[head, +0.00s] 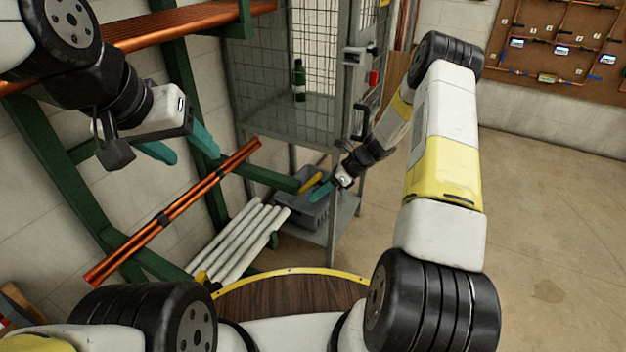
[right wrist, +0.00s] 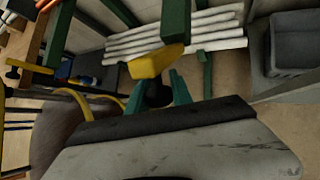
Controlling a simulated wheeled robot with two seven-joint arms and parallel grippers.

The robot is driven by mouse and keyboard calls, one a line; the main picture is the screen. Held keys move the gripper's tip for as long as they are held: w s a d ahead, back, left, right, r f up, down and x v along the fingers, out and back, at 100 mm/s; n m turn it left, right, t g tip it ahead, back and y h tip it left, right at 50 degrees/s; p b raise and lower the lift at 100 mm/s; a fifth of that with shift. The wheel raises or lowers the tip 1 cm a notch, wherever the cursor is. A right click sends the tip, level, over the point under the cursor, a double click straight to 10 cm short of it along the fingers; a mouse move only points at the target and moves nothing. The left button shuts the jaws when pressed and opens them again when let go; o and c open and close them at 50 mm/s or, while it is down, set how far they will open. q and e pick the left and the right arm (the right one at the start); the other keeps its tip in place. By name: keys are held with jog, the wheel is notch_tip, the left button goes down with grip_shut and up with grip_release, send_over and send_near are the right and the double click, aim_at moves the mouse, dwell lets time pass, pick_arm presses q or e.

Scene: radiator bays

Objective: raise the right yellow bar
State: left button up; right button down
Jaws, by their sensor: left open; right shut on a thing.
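The right yellow bar (head: 311,182) is a short yellow piece at the end of a green rack arm (head: 270,178), in front of the cage shelf. It also shows in the right wrist view (right wrist: 155,62), beside a green post. My right gripper (head: 320,190) is at this bar, its teal fingers shut on it; in the right wrist view the fingers (right wrist: 160,90) are partly hidden. Another yellow piece (head: 202,279) shows at the lower left, mostly hidden by my arm. My left gripper (head: 182,148) is open and empty, above the copper pipes.
Copper pipes (head: 175,212) lie slanted across the green rack. Several white pipes (head: 240,240) lie below them. A wire cage shelf (head: 305,122) holds a green bottle (head: 299,80). A grey bin (head: 300,208) sits on its lower shelf. The floor at right (head: 560,220) is clear.

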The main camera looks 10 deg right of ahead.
aim_at(311, 182)
jog(key=shift+w+a+r+m+g+h, duration=0.3)
jog(key=shift+r+g+h, duration=0.3)
jog(key=shift+h, duration=0.4)
jog(key=shift+w+a+r+m+g+h, duration=0.3)
jog(key=shift+r+g+h, duration=0.25)
jog(key=shift+h, duration=0.45)
jog(key=shift+w+a+r+m+g+h, duration=0.2)
jog(key=shift+a+r+g+h, duration=0.35)
jog(key=shift+h, duration=0.45)
jog(key=shift+d, duration=0.1)
jog(key=c, duration=1.2)
grip_release()
jog(key=shift+o, duration=0.2)
jog(key=v, duration=0.7)
jog(key=shift+w+r, duration=0.15)
jog(key=shift+r, duration=0.15)
jog(key=shift+d+r, duration=0.1)
